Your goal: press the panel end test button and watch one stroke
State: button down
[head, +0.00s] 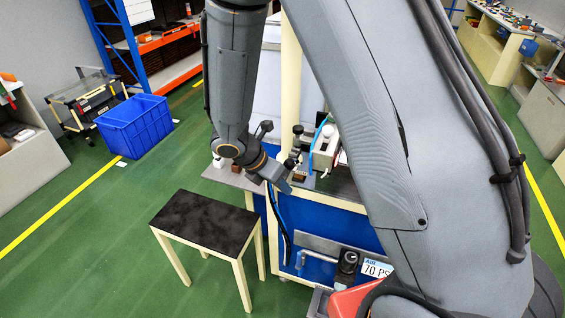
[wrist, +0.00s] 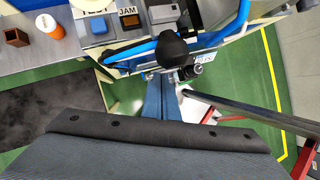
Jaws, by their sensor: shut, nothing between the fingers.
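The panel end (wrist: 110,38) shows at the top of the wrist view, with labels that appear to read TEST and JAM. My gripper (head: 285,185) is shut and empty, pointing down beside the bench front in the head view. It looks apart from the panel. In the wrist view a broad grey part of mine covers the bottom. The panel's buttons are not clear in the head view.
A black ball-shaped knob (wrist: 173,48) and blue hose (wrist: 130,47) stand close to the panel. A dark-topped low table (head: 205,222) stands left of the bench. A blue crate (head: 135,125) is on the floor. A gauge-like fitting (head: 348,262) sits by the 70 PSI sign.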

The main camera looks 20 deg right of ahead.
jog(key=w+d+r+n+t, duration=0.1)
jog(key=w+r+n+t, duration=0.1)
jog(key=w+n, duration=0.2)
jog(key=w+d+r+n+t+h, duration=0.1)
jog(key=w+n, duration=0.4)
jog(key=w, duration=0.6)
jog(key=shift+d+r+n+t+h, duration=0.15)
jog(key=shift+r+n+t+h, duration=0.25)
jog(key=shift+r, duration=0.55)
jog(key=shift+f+b, duration=0.15)
jog(key=shift+b, duration=0.2)
notch_tip(320, 180, down, 9)
jog(key=b, duration=0.6)
jog(key=shift+r+b, duration=0.2)
jog(key=shift+b, duration=0.1)
jog(key=shift+f, duration=0.4)
